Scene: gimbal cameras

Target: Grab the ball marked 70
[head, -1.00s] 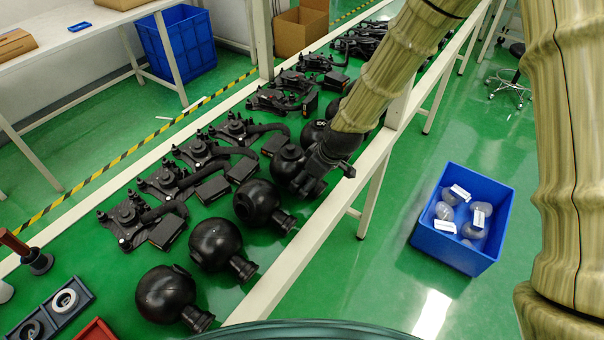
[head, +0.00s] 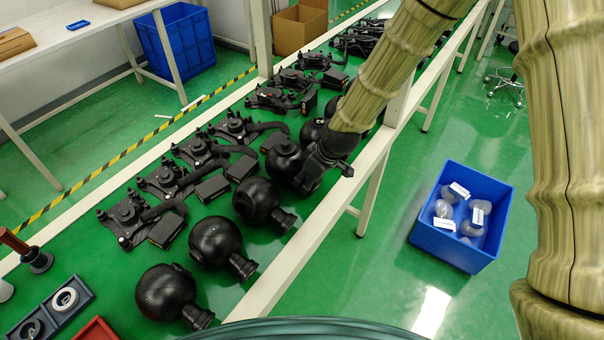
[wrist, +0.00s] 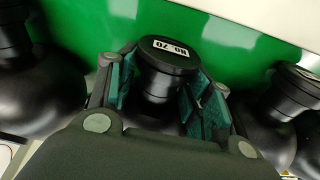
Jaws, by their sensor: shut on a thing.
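The ball marked 70 is a black sphere with a short neck and flat cap. In the wrist view its cap carries a white label (wrist: 170,47) reading NO_70, upside down. My gripper (wrist: 161,92) has its green-padded fingers on both sides of the neck, shut on it. In the head view the ball (head: 284,160) is in the row on the green bench, and my gripper (head: 318,168) reaches its neck from the right. The arm hides part of the ball there. I cannot tell whether it is clear of the bench.
Similar black balls stand close by, one nearer (head: 256,200) and one behind (head: 312,131). Black drone-like assemblies (head: 195,150) line the bench's far side. A white rail (head: 318,235) edges the bench. A blue bin (head: 450,245) with clear balls stands on the floor at right.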

